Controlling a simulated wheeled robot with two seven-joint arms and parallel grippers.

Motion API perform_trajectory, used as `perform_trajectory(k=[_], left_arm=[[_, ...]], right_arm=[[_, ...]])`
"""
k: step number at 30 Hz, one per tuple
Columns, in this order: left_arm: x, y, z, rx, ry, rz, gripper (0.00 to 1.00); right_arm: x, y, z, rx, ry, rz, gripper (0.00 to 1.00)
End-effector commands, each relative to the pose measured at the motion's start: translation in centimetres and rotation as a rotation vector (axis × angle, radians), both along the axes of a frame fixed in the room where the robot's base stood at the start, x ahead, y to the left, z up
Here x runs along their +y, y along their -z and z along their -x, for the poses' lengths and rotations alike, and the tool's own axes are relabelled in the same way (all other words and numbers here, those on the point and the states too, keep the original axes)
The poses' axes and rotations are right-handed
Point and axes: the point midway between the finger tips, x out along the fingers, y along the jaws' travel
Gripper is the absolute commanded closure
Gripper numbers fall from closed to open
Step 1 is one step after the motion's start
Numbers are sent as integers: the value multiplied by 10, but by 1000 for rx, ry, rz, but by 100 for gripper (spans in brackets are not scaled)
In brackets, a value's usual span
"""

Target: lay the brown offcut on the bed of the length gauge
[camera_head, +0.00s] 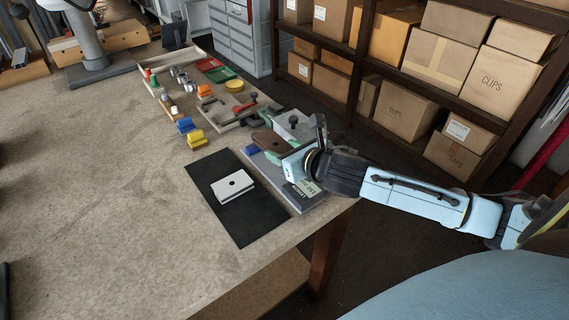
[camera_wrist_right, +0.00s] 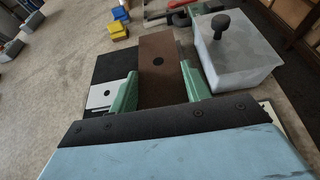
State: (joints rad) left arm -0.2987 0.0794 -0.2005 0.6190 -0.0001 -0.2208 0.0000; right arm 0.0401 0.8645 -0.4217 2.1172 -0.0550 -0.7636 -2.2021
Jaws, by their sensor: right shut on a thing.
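The brown offcut (camera_wrist_right: 160,62) is a flat dark brown piece with a small round hole. My right gripper (camera_wrist_right: 158,84) is shut on it, one green finger on each side. In the head view the offcut (camera_head: 268,139) shows beyond the gripper's wrist, above the right edge of the table. Under it lies a long grey plate (camera_head: 302,205) with a label, apparently the length gauge; the hand hides much of it. I cannot tell whether the offcut touches the bed. My left gripper is not in view.
A white piece with a hole (camera_head: 231,186) lies on a black mat (camera_head: 251,231) beside the gauge. A grey block with a black knob (camera_wrist_right: 232,62) stands close right of the offcut. Blue and yellow blocks (camera_head: 195,138) and trays lie farther back.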

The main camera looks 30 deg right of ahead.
Motion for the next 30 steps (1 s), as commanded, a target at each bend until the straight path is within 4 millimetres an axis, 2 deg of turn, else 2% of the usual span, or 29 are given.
perform_trajectory(k=[3,7,19,29,30], left_arm=[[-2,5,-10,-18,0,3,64],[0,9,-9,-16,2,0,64],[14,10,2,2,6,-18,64],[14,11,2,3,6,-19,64],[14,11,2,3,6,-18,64]], right_arm=[[0,18,1,3,1,-3,75],[0,34,0,2,1,-2,75],[0,38,0,2,1,1,75],[0,45,0,0,0,0,75],[0,46,0,1,0,0,51]])
